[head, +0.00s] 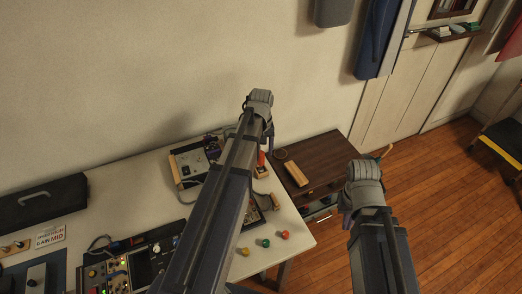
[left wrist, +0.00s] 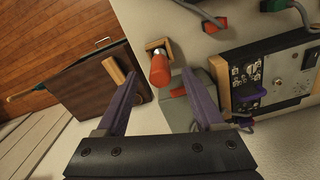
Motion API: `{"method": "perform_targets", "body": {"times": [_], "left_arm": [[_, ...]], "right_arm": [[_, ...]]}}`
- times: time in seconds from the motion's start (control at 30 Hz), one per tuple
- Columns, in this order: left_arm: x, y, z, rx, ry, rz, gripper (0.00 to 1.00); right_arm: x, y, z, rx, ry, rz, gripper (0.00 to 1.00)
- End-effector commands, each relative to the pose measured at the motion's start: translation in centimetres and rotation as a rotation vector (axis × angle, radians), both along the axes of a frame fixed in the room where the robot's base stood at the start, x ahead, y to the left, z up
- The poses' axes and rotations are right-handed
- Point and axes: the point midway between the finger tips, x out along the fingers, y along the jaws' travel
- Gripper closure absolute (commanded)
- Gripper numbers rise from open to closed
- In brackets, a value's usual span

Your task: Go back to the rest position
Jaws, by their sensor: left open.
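My left gripper (head: 268,140) is over the right end of the white workbench (head: 140,176). In the left wrist view its two purple fingers (left wrist: 164,74) are spread apart with nothing between their tips. A red-orange handle (left wrist: 159,70) on a wooden base shows close to the fingertips, and it also shows in the head view (head: 261,159). I cannot tell how far it is from the fingers. My right gripper (head: 347,207) is at the lower right, mostly hidden behind its own wrist, and its jaws are not clear.
A dark brown cabinet (head: 331,154) with a wooden block (head: 297,173) on top stands beside the bench. Electronic panels with cables lie on the bench. Red, green and yellow knobs (head: 265,243) sit near its front corner. Wooden floor (head: 440,190) is open at right.

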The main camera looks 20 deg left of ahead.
Motion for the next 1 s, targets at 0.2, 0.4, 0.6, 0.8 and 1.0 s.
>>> {"method": "perform_targets", "body": {"times": [0.2, 0.4, 0.6, 0.8, 1.0], "left_arm": [[0.0, 0.0, 3.1, 0.000, 0.000, 0.000, 0.31], [0.0, 0.0, 3.4, 0.000, 0.000, 0.000, 0.31], [0.0, -0.1, 3.3, 0.000, 0.000, -0.002, 0.31], [-2.4, -5.5, 3.3, 0.013, 0.012, -0.163, 0.31], [-8.1, -14.7, 3.3, 0.047, 0.040, -0.511, 0.31]], "right_arm": [[0.0, 0.0, 3.1, 0.000, 0.000, 0.000, 1.00], [0.0, 0.0, 3.4, 0.000, 0.000, 0.000, 1.00], [0.0, 0.0, 3.3, 0.000, 0.000, 0.000, 1.00], [0.0, 0.0, 3.3, 0.000, 0.000, 0.000, 1.00], [0.0, 0.0, 3.3, 0.000, 0.000, 0.000, 1.00]]}}
